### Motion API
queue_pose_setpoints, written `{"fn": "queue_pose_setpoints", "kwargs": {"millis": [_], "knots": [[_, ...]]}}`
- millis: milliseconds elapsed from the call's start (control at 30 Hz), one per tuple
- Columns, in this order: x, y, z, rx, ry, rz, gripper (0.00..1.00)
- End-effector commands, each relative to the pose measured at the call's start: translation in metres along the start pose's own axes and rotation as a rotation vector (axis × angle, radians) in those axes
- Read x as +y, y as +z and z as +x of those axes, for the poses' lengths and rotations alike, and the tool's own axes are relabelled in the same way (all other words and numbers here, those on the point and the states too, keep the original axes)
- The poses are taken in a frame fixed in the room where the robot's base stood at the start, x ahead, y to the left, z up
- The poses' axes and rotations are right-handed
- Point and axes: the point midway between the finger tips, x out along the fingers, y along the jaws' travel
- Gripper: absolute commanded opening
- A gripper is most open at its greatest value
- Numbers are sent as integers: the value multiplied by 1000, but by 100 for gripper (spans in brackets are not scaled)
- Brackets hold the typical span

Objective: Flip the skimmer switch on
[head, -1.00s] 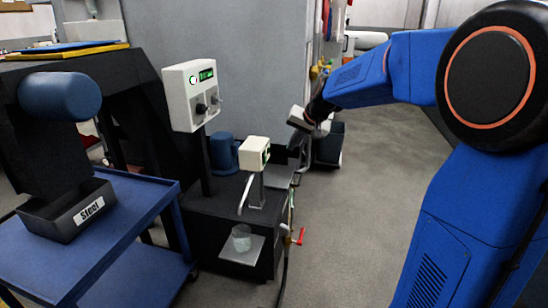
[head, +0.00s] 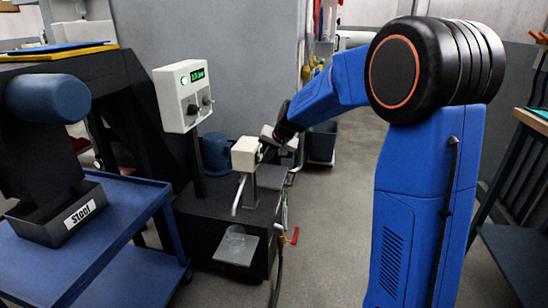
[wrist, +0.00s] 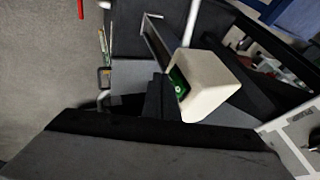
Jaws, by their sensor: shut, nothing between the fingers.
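The skimmer, as I take it, is a small cream box (head: 245,154) on a dark post, with a pale spout at its front. The wrist view shows the cream box (wrist: 212,86) close up, with a green patch on its dark face. The switch itself is too small or hidden to make out. My gripper (head: 266,146) is at the right side of this box in the head view. In the wrist view my gripper (wrist: 160,92) is shut and empty, its tip close to the green-marked face. I cannot tell whether it touches.
A control panel (head: 183,98) with a green display and knobs stands left of the skimmer. A blue cart (head: 130,215) is at left. A red handle (head: 295,236) is low at right, beside open floor.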

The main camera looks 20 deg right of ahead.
Motion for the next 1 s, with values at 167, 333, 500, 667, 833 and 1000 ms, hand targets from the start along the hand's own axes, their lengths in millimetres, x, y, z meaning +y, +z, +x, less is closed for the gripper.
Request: {"fn": "queue_pose_setpoints", "kwargs": {"millis": [167, 333, 500, 667, 833, 1000], "knots": [[-5, 0, 3, 0, 0, -1, 0], [-6, 0, 3, 0, 0, -1, 0], [-7, 1, 5, -1, 0, -1, 0], [-8, 1, 7, 0, 0, -1, 0], [-9, 1, 6, 0, 0, -1, 0], [-11, -1, 2, 1, 0, -1, 0]]}}
